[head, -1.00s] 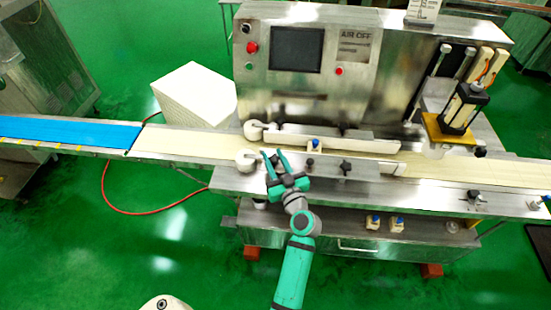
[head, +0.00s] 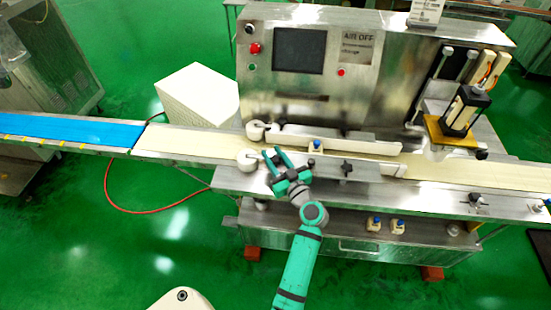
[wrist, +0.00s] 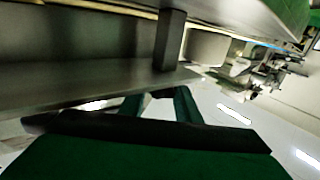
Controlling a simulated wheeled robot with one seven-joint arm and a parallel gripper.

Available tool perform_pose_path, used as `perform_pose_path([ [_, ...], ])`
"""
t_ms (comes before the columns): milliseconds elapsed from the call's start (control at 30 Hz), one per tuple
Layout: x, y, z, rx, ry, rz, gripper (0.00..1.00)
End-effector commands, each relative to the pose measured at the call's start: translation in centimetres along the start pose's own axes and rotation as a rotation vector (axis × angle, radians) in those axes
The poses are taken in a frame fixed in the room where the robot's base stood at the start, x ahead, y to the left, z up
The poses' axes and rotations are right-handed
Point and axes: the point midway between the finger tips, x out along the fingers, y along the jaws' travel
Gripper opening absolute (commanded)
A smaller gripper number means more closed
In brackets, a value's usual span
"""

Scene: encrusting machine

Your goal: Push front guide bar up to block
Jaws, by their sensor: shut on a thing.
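The front guide bar (head: 397,170) lies along the near side of the cream conveyor belt, with a white roller (head: 247,160) at its left end. Its white right end shows, and metal fittings hide part of its length. My gripper (head: 274,155) is at the near side of the bar, just right of the roller. It is shut on the bar, though the exact contact is hard to see. In the wrist view the green fingers (wrist: 158,98) reach to a metal edge, below a dark post (wrist: 170,40). I cannot tell which part is the block.
The rear guide bar (head: 350,143) lies across the belt, with its own roller (head: 255,130). A dark knob (head: 346,168) stands right of my gripper. The machine's control panel (head: 298,50) rises behind. A yellow-based press unit (head: 455,130) stands at right.

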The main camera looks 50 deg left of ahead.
Motion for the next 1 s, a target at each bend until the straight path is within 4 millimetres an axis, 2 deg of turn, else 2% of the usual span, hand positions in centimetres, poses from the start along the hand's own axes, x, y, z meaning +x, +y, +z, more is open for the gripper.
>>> perform_pose_path([
  [33,-0.06,1.36,-0.21,-0.004,0.004,0.027,0.00],
  [233,-0.30,1.87,-0.32,-0.006,0.005,0.037,0.00],
  [267,-0.33,1.94,-0.33,-0.007,0.005,0.038,0.32],
  [333,-0.36,1.97,-0.38,-0.007,0.006,0.039,0.48],
  [1000,-0.32,1.26,-0.28,-0.004,0.005,0.025,0.48],
])
